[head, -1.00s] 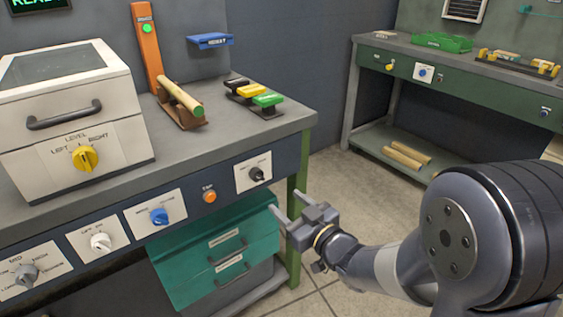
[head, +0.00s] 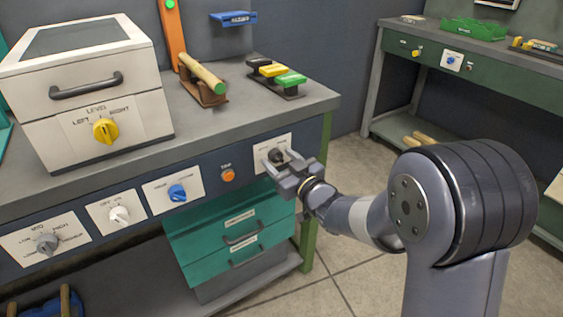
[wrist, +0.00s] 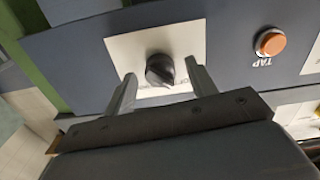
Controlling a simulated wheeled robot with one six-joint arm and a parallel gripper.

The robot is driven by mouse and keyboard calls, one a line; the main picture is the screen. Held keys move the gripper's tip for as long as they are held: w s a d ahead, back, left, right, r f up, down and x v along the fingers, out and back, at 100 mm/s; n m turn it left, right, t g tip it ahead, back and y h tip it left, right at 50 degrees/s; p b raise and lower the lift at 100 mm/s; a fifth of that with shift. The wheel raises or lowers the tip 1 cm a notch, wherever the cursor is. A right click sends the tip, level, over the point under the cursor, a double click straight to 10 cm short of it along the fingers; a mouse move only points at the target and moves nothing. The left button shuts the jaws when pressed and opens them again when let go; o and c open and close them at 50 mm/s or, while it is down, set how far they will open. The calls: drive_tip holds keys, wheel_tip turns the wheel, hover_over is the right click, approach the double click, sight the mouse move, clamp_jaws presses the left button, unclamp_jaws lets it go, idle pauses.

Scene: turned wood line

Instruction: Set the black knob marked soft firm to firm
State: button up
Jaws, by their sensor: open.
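The black knob (head: 276,155) sits on a white plate (head: 285,147) at the right end of the dark front panel. In the wrist view the black knob (wrist: 160,70) shows between my two fingers, its pointer ridge slanting. The plate's lettering is mostly hidden by the fingers and too small to read, so I cannot tell which mark it points at. My gripper (head: 277,162) is open, with its fingertips close to the plate and one on each side of the knob. It also shows in the wrist view (wrist: 163,82), with gaps between the fingers and the knob.
An orange TAP button (head: 228,175) is left of the knob. A blue knob (head: 177,193), a white knob (head: 119,215) and a grey knob (head: 46,243) follow further left. Green drawers (head: 235,235) lie below. The floor at right is clear.

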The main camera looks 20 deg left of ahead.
drive_tip(key=c, duration=1)
drive_tip(key=shift+m, duration=0.4)
drive_tip(key=m+p, duration=0.1)
drive_tip(key=m, duration=0.2)
drive_tip(key=shift+m+p, duration=0.3)
drive_tip(key=shift+m, duration=0.1)
drive_tip(key=m+p, duration=0.1)
drive_tip(key=m, duration=0.3)
drive_tip(key=m+p, duration=0.2)
drive_tip(key=m, duration=0.3)
drive_tip(key=shift+m, duration=0.4)
drive_tip(key=shift+m+p, duration=0.7)
drive_tip(key=shift+m, duration=1)
